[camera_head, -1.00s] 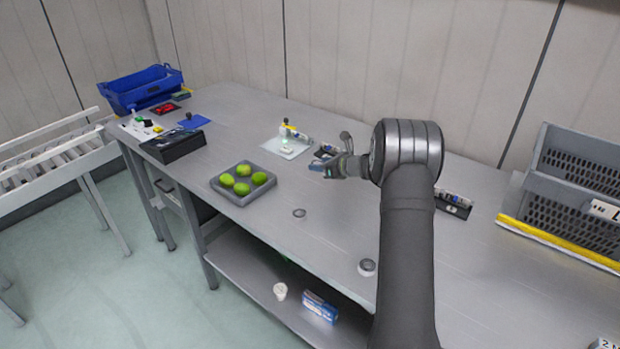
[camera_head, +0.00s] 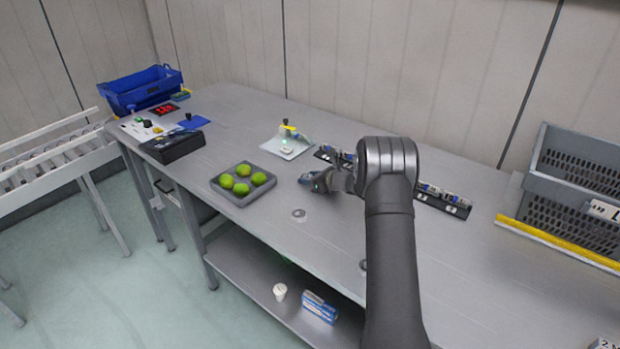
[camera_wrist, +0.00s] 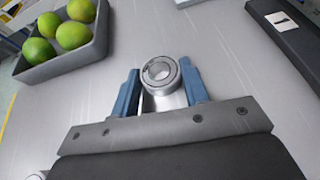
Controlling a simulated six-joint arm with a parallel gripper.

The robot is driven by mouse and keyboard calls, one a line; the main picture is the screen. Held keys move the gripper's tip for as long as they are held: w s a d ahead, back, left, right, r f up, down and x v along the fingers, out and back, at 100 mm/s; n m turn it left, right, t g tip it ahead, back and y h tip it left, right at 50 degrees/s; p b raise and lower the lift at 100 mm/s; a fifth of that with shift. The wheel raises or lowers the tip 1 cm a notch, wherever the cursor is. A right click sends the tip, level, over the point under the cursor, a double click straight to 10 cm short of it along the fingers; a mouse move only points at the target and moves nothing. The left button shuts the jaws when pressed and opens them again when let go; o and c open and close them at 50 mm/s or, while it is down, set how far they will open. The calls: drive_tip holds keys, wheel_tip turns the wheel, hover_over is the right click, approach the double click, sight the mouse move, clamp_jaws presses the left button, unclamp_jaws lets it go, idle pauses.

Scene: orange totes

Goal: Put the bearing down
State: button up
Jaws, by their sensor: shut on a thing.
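In the wrist view the bearing (camera_wrist: 161,75), a silver metal ring with a dark bore, sits between the two blue fingers of my gripper (camera_wrist: 158,80). The fingers are shut on its sides, and the bore faces the camera. In the head view my gripper (camera_head: 317,182) is low over the middle of the bench, right of the grey tray of limes; the bearing in it is too small to make out there. I cannot tell whether the held bearing touches the bench. A similar ring (camera_head: 299,213) lies in front of my gripper, and another (camera_head: 363,265) is partly hidden by my arm.
The grey tray (camera_head: 243,200) holds several green limes. Behind it lies a white scale-like plate (camera_head: 287,148). A dark rail with small parts (camera_head: 440,197) runs behind my arm. Grey crates (camera_head: 580,170) stand at right, a blue crate (camera_head: 140,90) at far left.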

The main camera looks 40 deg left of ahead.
drive_tip(key=o, duration=1.1)
drive_tip(key=shift+d+r, duration=0.1)
drive_tip(key=shift+r, duration=0.1)
drive_tip(key=v, duration=1.1)
drive_tip(key=shift+d+r, duration=0.1)
drive_tip(key=shift+d, duration=0.3)
drive_tip(key=shift+a, duration=0.15)
drive_tip(key=x, duration=1.1)
drive_tip(key=shift+a+f, duration=0.2)
drive_tip(key=shift+a, duration=0.1)
drive_tip(key=shift+a+r, duration=0.15)
drive_tip(key=shift+r, duration=1.65)
